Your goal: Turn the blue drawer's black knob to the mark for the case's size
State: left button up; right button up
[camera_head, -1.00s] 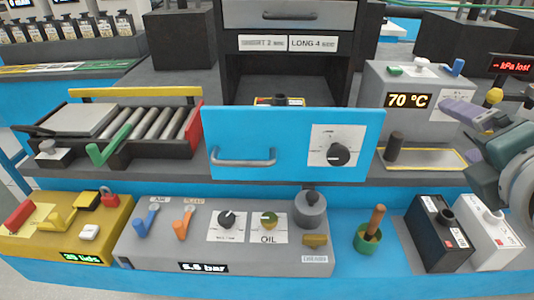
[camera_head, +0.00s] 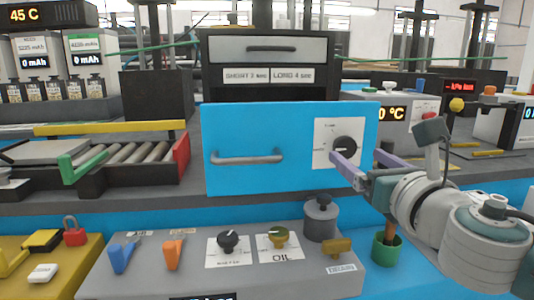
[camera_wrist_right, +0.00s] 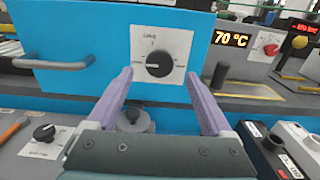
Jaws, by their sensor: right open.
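The blue drawer (camera_head: 240,125) has a grey bar handle (camera_head: 247,157) and a black knob (camera_head: 345,149) on a white card. In the right wrist view the knob (camera_wrist_right: 159,63) shows a pale line toward the left; handwriting reading "Long" (camera_wrist_right: 152,36) is above it, and a smaller mark at its right is unreadable. My right gripper (camera_head: 358,157) is open in front of the knob. In the right wrist view its purple fingers (camera_wrist_right: 160,76) stand apart on either side of the knob, with no contact visible. No case is visible now. My left gripper is out of view.
Signs (camera_head: 268,75) above the drawer read "SHORT 2 sec" and "LONG 4 sec". Below is a grey panel (camera_head: 200,262) with levers and dials. A green cup (camera_head: 386,249) stands under my right arm. A roller conveyor (camera_head: 120,155) is left of the drawer.

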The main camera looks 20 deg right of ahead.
aim_at(347, 149)
jog(key=shift+b+x, duration=0.3)
jog(key=shift+x, duration=1.8)
jog(key=shift+c, duration=0.3)
grip_shut()
